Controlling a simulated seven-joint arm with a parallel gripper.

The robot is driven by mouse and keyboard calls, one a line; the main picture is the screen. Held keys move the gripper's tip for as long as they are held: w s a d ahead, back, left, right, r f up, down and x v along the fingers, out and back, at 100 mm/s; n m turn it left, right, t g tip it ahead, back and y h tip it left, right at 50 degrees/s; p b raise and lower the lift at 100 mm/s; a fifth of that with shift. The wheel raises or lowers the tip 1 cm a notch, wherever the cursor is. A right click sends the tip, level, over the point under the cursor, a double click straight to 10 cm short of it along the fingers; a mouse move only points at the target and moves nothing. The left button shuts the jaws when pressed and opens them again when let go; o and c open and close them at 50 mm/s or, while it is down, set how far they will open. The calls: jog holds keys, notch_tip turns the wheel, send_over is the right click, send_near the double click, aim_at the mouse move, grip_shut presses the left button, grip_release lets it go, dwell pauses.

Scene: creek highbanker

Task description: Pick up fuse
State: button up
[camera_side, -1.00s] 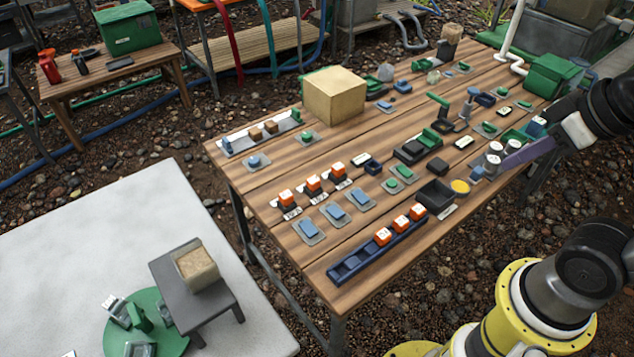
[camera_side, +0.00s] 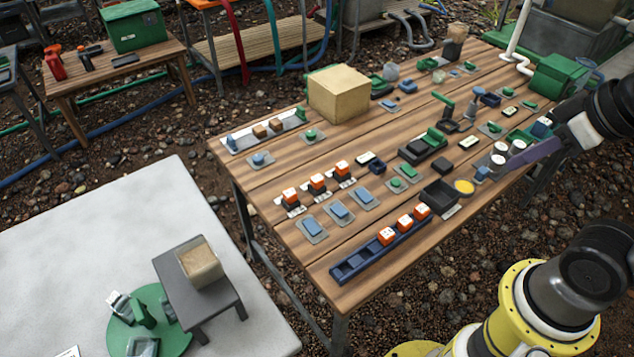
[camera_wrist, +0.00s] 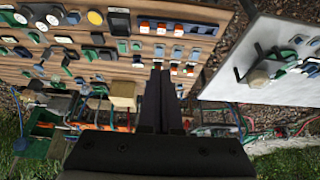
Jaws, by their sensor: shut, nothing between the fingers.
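Three sit in a navy slotted rack (camera_side: 352,268), the middle one being this block (camera_side: 404,222); the rack's left slots are empty. Three more stand in a row farther back on labelled pale bases, the middle one being this block (camera_side: 317,183). Both rows show in the wrist view, the rack row at the top (camera_wrist: 162,27) and the other row lower, by my fingertips. My gripper (camera_wrist: 158,70) is shut and empty, its dark fingers together, seemingly above the table. The fingers partly hide the lower row.
A large tan box (camera_side: 338,95) stands at the back of the wooden table. Blue switches (camera_side: 340,212), a black tray (camera_side: 438,194) and many small parts crowd the table. A pale slab (camera_side: 90,245) with a small grey stand (camera_side: 205,290) lies at the left.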

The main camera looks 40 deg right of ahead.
jog(key=o, duration=1.1)
